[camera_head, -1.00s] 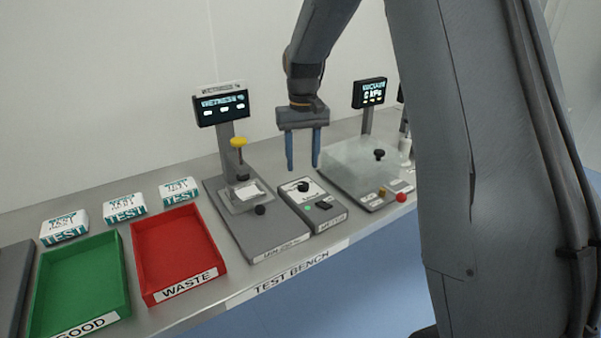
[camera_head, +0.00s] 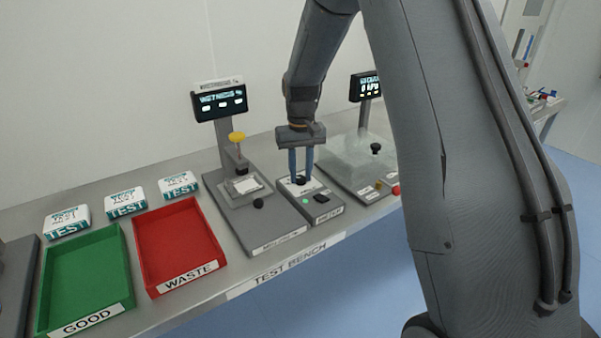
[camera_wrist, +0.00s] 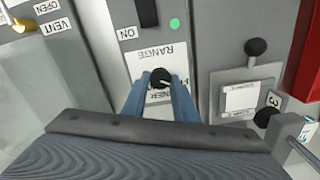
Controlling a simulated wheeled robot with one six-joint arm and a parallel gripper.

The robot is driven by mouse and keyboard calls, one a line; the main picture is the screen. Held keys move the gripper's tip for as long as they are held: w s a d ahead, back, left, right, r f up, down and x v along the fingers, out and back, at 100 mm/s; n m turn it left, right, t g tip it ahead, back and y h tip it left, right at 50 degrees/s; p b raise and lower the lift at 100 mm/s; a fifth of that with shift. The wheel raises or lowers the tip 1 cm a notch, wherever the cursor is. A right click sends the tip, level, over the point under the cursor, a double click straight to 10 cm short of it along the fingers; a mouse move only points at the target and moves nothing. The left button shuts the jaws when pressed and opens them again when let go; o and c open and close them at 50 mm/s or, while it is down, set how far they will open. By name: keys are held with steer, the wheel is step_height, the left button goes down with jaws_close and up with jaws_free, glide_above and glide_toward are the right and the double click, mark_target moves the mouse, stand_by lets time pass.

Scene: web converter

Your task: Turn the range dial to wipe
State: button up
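The range dial is a small round black knob (camera_wrist: 160,77) on a white label plate marked RANGE (camera_wrist: 160,57), with a light pointer mark on it. It sits on a grey box (camera_head: 323,214) with a green button and a black switch on the bench. My gripper (camera_head: 301,178) points down over this box. In the wrist view my gripper's fingertips (camera_wrist: 161,79) stand on either side of the dial and appear to touch it. The lettering below the dial is partly hidden by the fingers, so the setting cannot be read.
A tester with a yellow-topped post (camera_head: 237,137) and a screen (camera_head: 219,102) stands just left of the box. A clear-lidded vacuum unit (camera_head: 352,158) stands to its right. A red WASTE tray (camera_head: 178,240) and green GOOD tray (camera_head: 85,270) lie further left.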

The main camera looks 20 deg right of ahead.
steer(key=shift+c, duration=0.7)
steer(key=shift+m, duration=0.3)
steer(key=m, duration=0.4)
steer(key=shift+m, duration=0.4)
steer(key=m, duration=0.6)
steer(key=shift+d, duration=0.1)
steer(key=m, duration=0.6)
steer(key=shift+m, duration=0.3)
steer(key=m, duration=0.5)
steer(key=shift+r+m, duration=0.1)
steer(key=shift+m, duration=0.3)
